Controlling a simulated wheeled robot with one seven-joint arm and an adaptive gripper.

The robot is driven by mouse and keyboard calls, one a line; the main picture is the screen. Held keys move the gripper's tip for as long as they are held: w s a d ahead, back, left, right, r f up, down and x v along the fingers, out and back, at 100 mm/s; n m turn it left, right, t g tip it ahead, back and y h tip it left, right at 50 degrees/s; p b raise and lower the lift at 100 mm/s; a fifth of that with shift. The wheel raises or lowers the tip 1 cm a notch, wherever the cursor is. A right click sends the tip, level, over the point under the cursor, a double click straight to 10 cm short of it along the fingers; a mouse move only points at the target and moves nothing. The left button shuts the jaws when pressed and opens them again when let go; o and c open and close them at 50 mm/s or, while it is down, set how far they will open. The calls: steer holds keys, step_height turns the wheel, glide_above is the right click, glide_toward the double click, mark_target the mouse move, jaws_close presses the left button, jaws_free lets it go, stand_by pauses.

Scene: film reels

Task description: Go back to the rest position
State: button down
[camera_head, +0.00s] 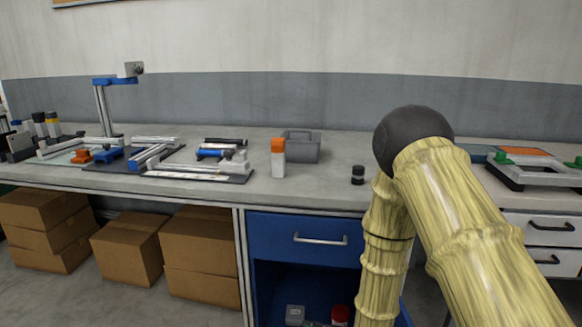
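My arm (475,220) stands in the right half of the head view, in front of the workbench. Its dark round elbow (413,135) is at the top, above the height of the bench's front edge. A yellow, bamboo-textured link runs from the elbow down to the lower right. A second link (383,265) hangs down from it in front of the blue cabinet and leaves the picture at the bottom. My gripper is out of view, so its state and anything in it do not show.
The workbench (330,192) holds an orange-capped white bottle (278,160), a grey bin (303,147), a small black cylinder (357,175) and film equipment at left. Below are cardboard boxes (130,247) and a blue drawer (305,240) above an open compartment. A framed device (535,167) stands at right.

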steer(key=s+d+f+m+g+h, duration=0.3)
steer(key=s+d+f+m, duration=0.3)
steer(key=s+f, duration=0.4)
steer(key=s+d+f+m+g+h, duration=0.1)
steer(key=s+d+f+m+g, duration=0.25)
steer(key=s, duration=0.55)
steer(key=s+d+f+m+g+h, duration=0.1)
steer(key=s+d+f+m+g, duration=0.2)
steer(key=s, duration=0.7)
steer(key=s+d+f+m+g+h, duration=0.1)
steer(key=s+d+f+m+g, duration=0.25)
steer(key=s, duration=0.55)
step_height(320, 180, up, 22)
steer(key=m+t+p, duration=0.1)
steer(key=p, duration=2.1)
steer(key=shift+w+d+m+t, duration=0.2)
steer(key=shift+d+m+t, duration=0.05)
steer(key=shift+m+t, duration=0.05)
